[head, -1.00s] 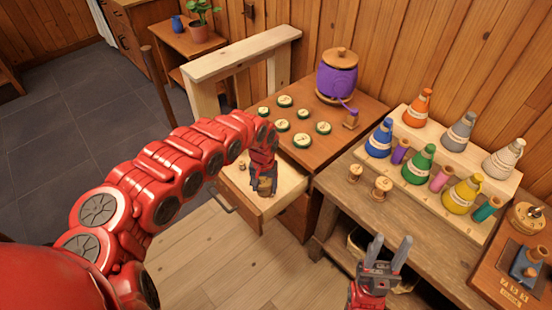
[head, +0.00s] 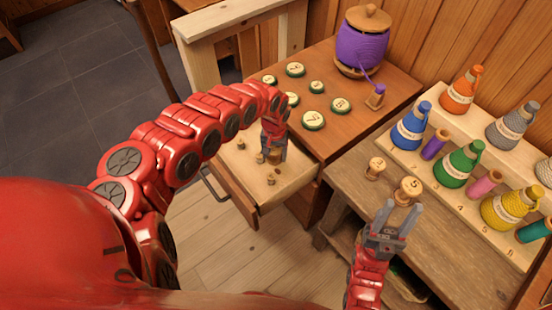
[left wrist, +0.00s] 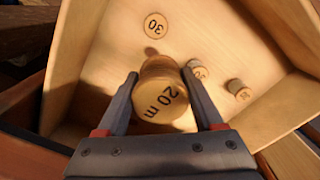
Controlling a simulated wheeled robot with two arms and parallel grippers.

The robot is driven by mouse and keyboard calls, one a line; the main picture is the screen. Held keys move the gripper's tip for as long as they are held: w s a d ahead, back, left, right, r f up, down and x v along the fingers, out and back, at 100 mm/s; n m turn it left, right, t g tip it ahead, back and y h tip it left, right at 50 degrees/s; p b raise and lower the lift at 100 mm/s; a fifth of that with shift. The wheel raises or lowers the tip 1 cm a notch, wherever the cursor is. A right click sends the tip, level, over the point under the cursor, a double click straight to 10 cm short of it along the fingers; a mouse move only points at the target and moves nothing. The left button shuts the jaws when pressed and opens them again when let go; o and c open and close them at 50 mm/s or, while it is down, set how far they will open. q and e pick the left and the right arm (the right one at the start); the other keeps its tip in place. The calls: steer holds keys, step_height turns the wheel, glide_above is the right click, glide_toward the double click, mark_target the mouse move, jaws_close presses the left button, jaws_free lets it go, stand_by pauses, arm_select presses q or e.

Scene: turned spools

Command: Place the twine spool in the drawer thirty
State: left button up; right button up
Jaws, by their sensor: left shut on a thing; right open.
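My left gripper (head: 273,150) is inside the open drawer (head: 213,168). It is shut on a wooden spool (left wrist: 162,100) whose end reads 20 m. In the left wrist view the fingers (left wrist: 160,74) press on both sides of this spool. A round pale top marked 30 (left wrist: 156,25) shows beyond it in the drawer. Two small wooden pieces (left wrist: 238,88) stand to the right, one partly behind the right finger. I cannot tell whether the held spool touches the drawer floor.
Two wooden spools, one marked 5 (head: 408,190), stand on the workbench (head: 350,195). A rack (head: 470,200) with coloured twine cones is at the right. Green-rimmed discs (head: 313,121) and a purple twine jar (head: 361,42) are on the cabinet top (head: 392,84). A wooden frame (head: 235,18) stands behind.

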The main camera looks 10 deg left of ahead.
mark_target(274, 169)
arm_select(q)
steer(key=shift+f, duration=0.85)
step_height(274, 169, down, 3)
steer(key=shift+d+f, duration=0.1)
steer(key=shift+f, duration=0.1)
steer(key=shift+f+b, duration=0.3)
steer(key=shift+f, duration=0.05)
steer(key=shift+f, duration=0.1)
steer(key=shift+f, duration=0.15)
steer(key=o, duration=1.4)
